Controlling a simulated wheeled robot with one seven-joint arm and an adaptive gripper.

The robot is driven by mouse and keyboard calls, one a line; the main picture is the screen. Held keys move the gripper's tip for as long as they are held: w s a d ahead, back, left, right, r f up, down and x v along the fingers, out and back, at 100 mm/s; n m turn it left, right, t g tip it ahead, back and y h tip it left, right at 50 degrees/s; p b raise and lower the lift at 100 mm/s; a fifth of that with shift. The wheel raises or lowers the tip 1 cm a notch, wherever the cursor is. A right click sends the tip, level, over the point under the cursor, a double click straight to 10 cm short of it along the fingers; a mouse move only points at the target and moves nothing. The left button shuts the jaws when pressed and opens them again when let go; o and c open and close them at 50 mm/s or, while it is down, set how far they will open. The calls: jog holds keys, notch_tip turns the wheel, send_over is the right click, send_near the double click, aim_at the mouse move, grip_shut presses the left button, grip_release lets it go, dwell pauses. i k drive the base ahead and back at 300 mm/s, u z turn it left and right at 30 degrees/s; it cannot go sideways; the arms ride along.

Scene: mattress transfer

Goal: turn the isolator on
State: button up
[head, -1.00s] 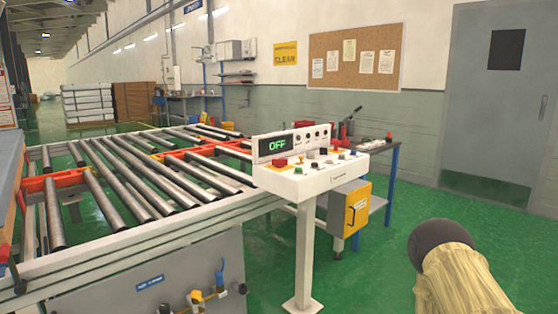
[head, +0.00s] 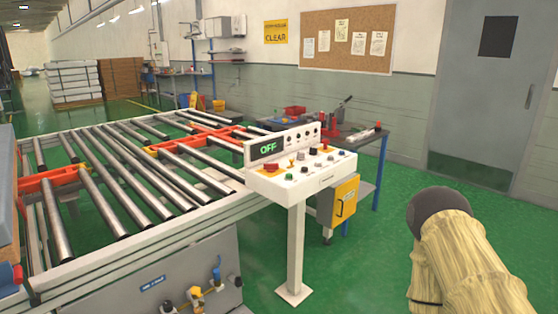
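A white control console (head: 297,183) stands on a post at the right end of the roller conveyor. Its display (head: 267,150) reads OFF in green. Several knobs and buttons sit on its sloped top, among them a red one (head: 271,168) at the left. Which control is the isolator I cannot tell. A yellow-fronted box (head: 344,199) with a dark handle is behind the console, under the workbench. My arm shows at the lower right, well apart from the console; my gripper's fingers are not in view.
The roller conveyor (head: 150,257) fills the left, with valves (head: 197,296) on its front panel. A workbench (head: 362,140) with tools stands behind the console. Green floor (head: 350,285) is clear before and right of the console. A grey door (head: 488,100) is at the far right.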

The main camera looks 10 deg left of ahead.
aim_at(270, 167)
jog(key=z, duration=1.3)
jog(key=i, duration=2.2)
jog(key=u, duration=3.45)
